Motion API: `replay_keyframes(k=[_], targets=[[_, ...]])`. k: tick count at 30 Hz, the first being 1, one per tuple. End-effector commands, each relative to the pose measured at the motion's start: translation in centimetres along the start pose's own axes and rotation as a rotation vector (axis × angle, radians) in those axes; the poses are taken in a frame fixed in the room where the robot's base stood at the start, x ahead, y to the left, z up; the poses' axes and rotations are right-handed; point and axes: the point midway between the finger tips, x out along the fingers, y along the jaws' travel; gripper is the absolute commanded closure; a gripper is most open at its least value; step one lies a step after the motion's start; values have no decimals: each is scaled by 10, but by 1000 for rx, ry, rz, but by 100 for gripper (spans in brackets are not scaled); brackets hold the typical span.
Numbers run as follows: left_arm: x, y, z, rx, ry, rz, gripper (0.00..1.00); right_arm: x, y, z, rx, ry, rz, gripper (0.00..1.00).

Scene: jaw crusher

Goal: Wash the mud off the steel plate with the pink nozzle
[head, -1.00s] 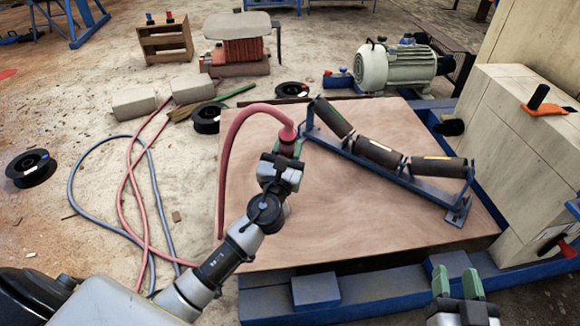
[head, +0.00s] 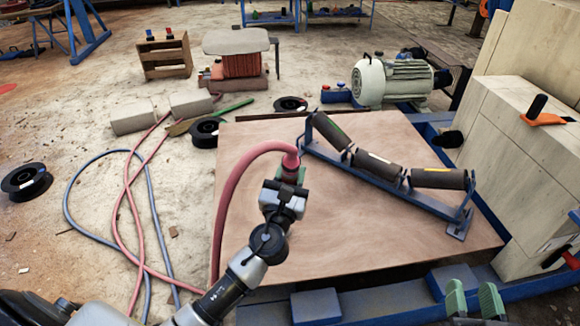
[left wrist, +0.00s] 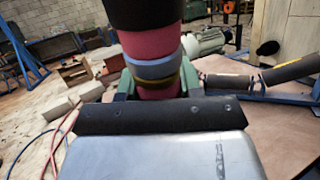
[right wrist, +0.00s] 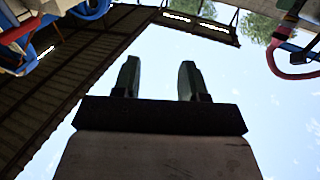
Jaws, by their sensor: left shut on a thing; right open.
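My left gripper (head: 288,178) is shut on the pink nozzle (head: 290,160), holding it above a broad brown sheet. In the left wrist view the nozzle (left wrist: 147,45) stands between the green fingers, with blue and yellowish bands and a dark upper part. Its pink hose arcs down to the left. A flat grey plate (head: 235,41) rests on a red block at the back. I cannot tell whether this or the brown sheet (head: 345,235) is the steel plate; no distinct mud patch shows. My right gripper (head: 473,297) is open and empty at the lower right.
A roller frame (head: 385,185) lies across the brown sheet. A motor (head: 395,80) stands behind it, and pale blocks (head: 530,135) rise at right. Blue beams edge the sheet. Hoses (head: 125,200) and black spools (head: 27,182) lie on the floor at left.

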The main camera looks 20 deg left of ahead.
Motion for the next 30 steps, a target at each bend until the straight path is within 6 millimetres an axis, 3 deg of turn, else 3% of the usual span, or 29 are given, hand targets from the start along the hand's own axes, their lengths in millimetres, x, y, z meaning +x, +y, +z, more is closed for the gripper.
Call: replay_keyframes(k=[24,30], targets=[[-51,-21,18,-1,-2,1,100,0,0,-5,1,49,-1,57],[-55,-5,17,1,-1,2,100,0,-1,-8,2,76,-3,57]])
